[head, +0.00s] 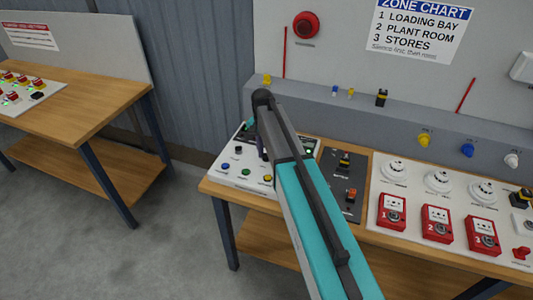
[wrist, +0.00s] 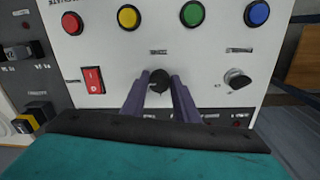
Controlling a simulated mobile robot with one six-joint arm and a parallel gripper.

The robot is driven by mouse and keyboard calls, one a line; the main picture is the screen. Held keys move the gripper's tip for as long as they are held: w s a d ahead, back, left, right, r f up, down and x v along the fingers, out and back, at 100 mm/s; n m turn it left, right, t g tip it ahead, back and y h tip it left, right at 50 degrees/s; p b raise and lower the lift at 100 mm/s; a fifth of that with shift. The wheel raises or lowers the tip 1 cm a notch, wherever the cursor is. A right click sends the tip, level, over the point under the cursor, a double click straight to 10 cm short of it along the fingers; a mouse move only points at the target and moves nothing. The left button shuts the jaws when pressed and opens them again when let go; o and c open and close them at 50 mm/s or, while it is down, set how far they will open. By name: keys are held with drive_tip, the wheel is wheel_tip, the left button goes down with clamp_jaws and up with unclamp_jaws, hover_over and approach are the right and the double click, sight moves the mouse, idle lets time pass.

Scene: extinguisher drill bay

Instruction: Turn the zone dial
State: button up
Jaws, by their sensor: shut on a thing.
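A black round dial (wrist: 159,80) sits on the white control panel (wrist: 120,62) in the wrist view, below a label too blurred to read. My gripper (wrist: 159,88) has its two purple fingers on either side of the dial, shut on it. The dial's pointer mark cannot be made out.
Beside the dial are a red rocker switch (wrist: 92,80) and a silver knob (wrist: 237,78). A row of coloured buttons, including a green one (wrist: 192,13), lies beyond. A dark panel (head: 345,190) and red call points (head: 437,224) stand to the right on the bench.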

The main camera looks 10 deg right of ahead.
drive_tip(key=shift+s+d+f+n+b, duration=0.1)
drive_tip(key=shift+d+n+b, duration=0.05)
drive_tip(key=shift+n+b, duration=0.2)
drive_tip(key=n+b, duration=0.2)
drive_tip(key=n, duration=0.2)
drive_tip(key=shift+s+n+b, duration=0.1)
drive_tip(key=shift+n+b, duration=0.75)
drive_tip(key=shift+n, duration=1.1)
drive_tip(key=o, duration=1.1)
drive_tip(key=shift+c, duration=0.2)
drive_tip(key=shift+r, duration=0.2)
